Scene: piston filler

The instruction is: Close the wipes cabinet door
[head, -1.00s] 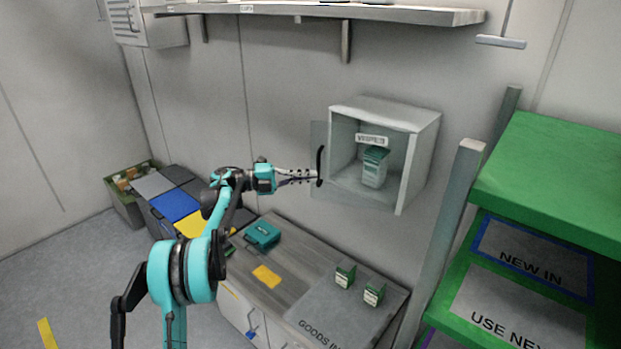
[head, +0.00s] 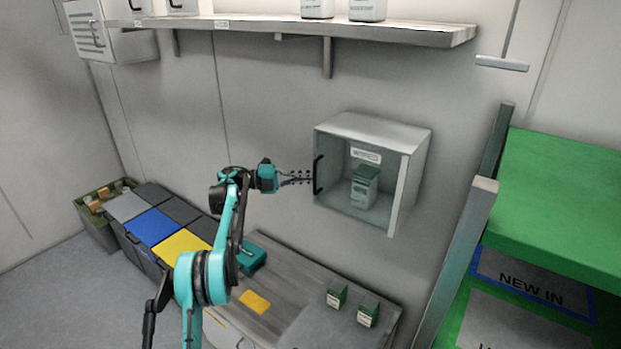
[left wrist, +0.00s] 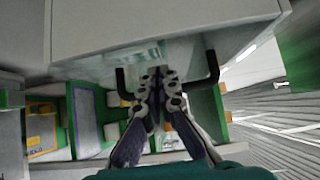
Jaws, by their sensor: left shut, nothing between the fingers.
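The wipes cabinet (head: 416,160) is a pale box on the wall in the head view. Its clear door (head: 335,196) lies across the front, with the WIPES label and a green-and-white wipes pack (head: 364,187) visible behind it. I cannot tell whether a slight gap is left. The black door handle (head: 318,174) is at the door's left edge; it also shows in the left wrist view (left wrist: 212,68). My left gripper (head: 309,179) is shut and empty, with its fingertips at the handle; the wrist view shows them (left wrist: 158,80) between the handle's two ends. Contact is unclear.
A wall shelf (head: 280,29) with white containers runs above the cabinet. A bench (head: 290,262) below carries two small green-and-white boxes and a teal case (head: 251,258). A green rack (head: 560,190) stands right. The wall left of the cabinet is clear.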

